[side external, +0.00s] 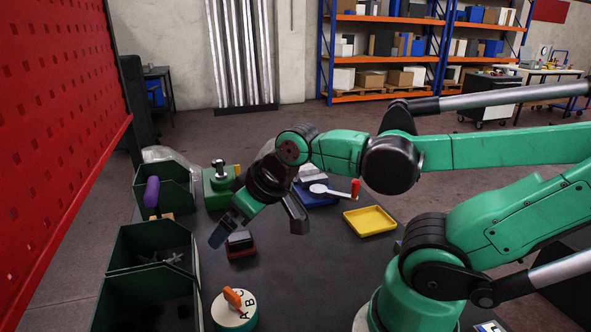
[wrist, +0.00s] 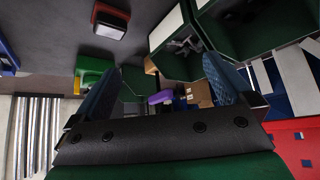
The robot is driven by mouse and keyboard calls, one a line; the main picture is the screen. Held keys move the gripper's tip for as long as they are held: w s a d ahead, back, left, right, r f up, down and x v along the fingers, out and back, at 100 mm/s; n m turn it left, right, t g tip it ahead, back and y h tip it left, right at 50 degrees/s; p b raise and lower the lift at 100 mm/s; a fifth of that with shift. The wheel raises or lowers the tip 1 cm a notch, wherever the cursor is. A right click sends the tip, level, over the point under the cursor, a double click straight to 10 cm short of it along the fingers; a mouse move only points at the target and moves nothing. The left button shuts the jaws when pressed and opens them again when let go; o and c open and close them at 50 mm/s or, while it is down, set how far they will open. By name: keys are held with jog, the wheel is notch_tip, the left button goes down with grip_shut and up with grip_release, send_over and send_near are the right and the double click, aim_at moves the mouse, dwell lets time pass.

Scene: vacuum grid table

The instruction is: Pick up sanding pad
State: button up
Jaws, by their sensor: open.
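The sanding pad, a small block with a dark grey top and a red base (side external: 240,250), lies on the dark table. In the wrist view what looks like the same pad (wrist: 110,20) shows at the upper left, outside the space between the fingers. My gripper (side external: 258,225) is open and empty, with its fingers spread wide, and hangs above and close to the pad in the side view. In the wrist view both blue-grey fingers (wrist: 164,65) stand apart with nothing held. I cannot tell the exact height gap to the pad.
Dark green bins (side external: 150,247) line the left side, near a red perforated panel (side external: 62,130). A purple-handled item (side external: 152,192) stands in the rear bin. A green block (side external: 215,191) is behind. A lettered round dial (side external: 232,316) is in front. A yellow tray (side external: 370,221) lies right.

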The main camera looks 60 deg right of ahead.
jog(key=m+g, duration=0.7)
jog(key=m, duration=0.1)
send_over(239, 236)
jog(key=f, duration=0.6)
jog(key=shift+s+a+f, duration=0.1)
jog(key=shift+s+a, duration=0.05)
jog(key=shift+a, duration=0.1)
jog(key=shift+d+f+m, duration=0.25)
jog(key=shift+f+m, duration=0.25)
jog(key=shift+f, duration=2.75)
jog(key=c, duration=1.3)
